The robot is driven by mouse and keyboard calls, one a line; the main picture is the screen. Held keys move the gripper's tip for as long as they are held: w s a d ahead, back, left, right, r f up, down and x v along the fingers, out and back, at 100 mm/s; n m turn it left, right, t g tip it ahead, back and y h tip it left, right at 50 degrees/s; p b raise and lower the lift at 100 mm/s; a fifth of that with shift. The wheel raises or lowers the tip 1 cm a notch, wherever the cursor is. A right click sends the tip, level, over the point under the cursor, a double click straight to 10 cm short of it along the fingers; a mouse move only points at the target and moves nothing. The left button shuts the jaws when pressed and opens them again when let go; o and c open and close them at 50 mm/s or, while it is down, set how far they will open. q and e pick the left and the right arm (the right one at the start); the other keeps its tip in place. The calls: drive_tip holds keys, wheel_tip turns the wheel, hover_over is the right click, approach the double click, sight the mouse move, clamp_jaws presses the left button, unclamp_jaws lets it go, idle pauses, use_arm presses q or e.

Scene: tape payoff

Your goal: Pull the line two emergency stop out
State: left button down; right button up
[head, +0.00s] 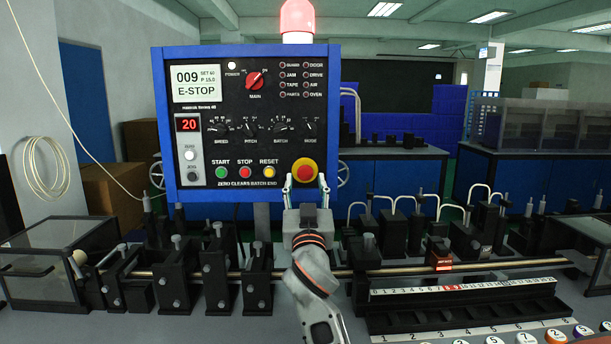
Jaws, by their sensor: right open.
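The emergency stop is a red mushroom button (305,170) on a yellow ring, at the lower right of the blue-framed control panel (340,120). The panel's display (197,84) reads E-STOP. My right gripper (306,184) is open, with its fingers pointing up toward the panel. Its two fingertips show to the left and right of the button's lower part. I cannot tell whether they touch it. Whether the button is pushed in or out cannot be told from this front view. My left gripper is not in view.
A red lamp (297,18) glows on top of the panel. Green, red and yellow push buttons (245,172) sit left of the stop. Below runs a machine line with black blocks, a copper-coloured rod and a ruler scale (462,287). Clear-sided boxes stand at both ends.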

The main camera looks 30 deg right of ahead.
sight(305, 174)
drive_tip(key=x, duration=0.2)
drive_tip(key=shift+w+d, duration=0.15)
drive_tip(key=shift+w, duration=0.1)
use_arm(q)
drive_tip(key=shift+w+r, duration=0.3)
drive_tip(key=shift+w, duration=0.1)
use_arm(e)
drive_tip(key=shift+w+d+r, duration=0.2)
drive_tip(key=shift+w+d, duration=0.15)
drive_tip(key=shift+w, duration=0.15)
clamp_jaws()
drive_tip(key=shift+s+a+p, duration=0.3)
drive_tip(key=shift+s+a, duration=0.05)
drive_tip(key=shift+s, duration=0.2)
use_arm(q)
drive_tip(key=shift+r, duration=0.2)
use_arm(e)
drive_tip(key=shift+w, duration=0.1)
unclamp_jaws()
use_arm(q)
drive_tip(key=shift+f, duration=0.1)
